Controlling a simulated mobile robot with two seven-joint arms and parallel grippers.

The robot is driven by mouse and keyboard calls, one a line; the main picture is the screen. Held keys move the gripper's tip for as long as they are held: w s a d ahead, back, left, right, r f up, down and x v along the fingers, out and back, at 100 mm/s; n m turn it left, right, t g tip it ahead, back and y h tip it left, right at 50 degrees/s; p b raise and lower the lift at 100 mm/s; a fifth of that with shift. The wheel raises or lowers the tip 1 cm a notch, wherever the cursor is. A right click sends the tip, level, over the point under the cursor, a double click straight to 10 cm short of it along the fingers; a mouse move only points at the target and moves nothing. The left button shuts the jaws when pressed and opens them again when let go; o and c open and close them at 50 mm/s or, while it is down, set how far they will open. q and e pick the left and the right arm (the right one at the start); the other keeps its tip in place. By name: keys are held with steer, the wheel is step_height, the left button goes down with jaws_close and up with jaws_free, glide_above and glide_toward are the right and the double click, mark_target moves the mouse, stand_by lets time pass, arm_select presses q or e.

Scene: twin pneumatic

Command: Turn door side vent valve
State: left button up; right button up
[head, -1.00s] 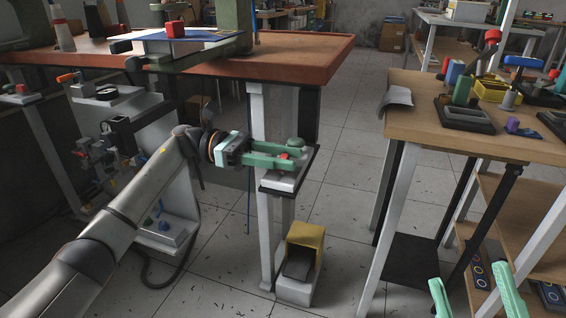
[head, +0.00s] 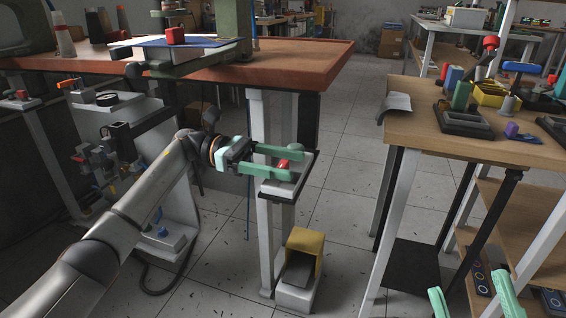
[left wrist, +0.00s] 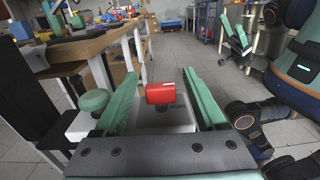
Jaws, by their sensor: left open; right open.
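A red valve knob (head: 283,164) sits on a small light-grey box on a dark bracket (head: 268,190) at the bench leg. My left gripper (head: 296,162) is open, with its two green fingers on either side of the knob. In the left wrist view the red knob (left wrist: 161,93) is between the open fingers, with a gap visible on each side. A green mushroom button (left wrist: 95,100) is just outside the left finger there. Whether a finger touches the knob cannot be told in the head view. My right gripper (head: 470,282) is open and empty at the bottom right.
A yellow-hooded foot pedal (head: 304,245) stands on the floor below the bracket. The red-brown bench top (head: 300,62) is above and behind the left gripper. A wooden table (head: 430,135) with fixtures stands right.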

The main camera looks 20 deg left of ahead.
arm_select(q)
steer(key=a+p, duration=0.1)
steer(key=a, duration=1.1)
steer(key=shift+w+a, duration=0.25)
steer(key=shift+w, duration=0.05)
stand_by(0.3)
